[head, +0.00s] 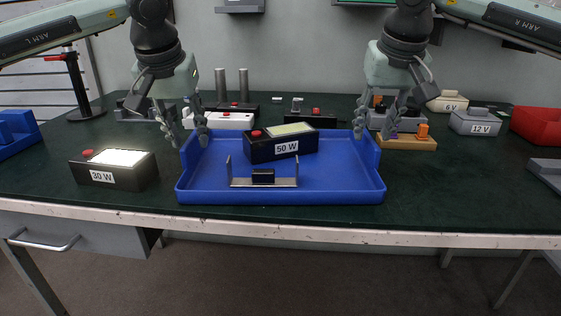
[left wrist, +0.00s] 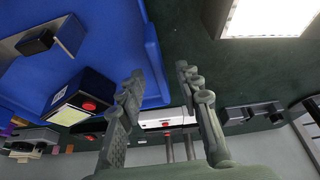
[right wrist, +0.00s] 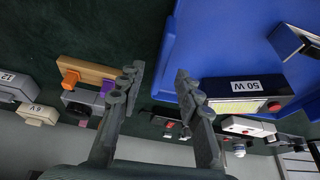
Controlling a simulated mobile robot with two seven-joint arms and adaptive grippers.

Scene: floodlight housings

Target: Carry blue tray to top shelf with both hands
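The blue tray (head: 225,198) sits flat on the dark green table near its front edge. It holds a black 50 W floodlight housing (head: 283,146) with a red button and a grey bracket with a black block (head: 263,178). My left gripper (head: 186,143) is open, pointing down at the tray's left wall; in the left wrist view the tray rim (left wrist: 152,50) lies between its fingers. My right gripper (head: 373,138) is open at the right wall; in the right wrist view the rim (right wrist: 166,50) lies between its fingers. No clear gripping contact shows. I cannot identify the top shelf.
A 30 W housing (head: 115,168) stands left of the tray. A wooden block with orange and purple pegs (head: 405,143), a 12 V box (head: 475,122) and a red bin (head: 537,124) stand to the right. Several parts stand behind. The table front (head: 450,205) is clear at the right.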

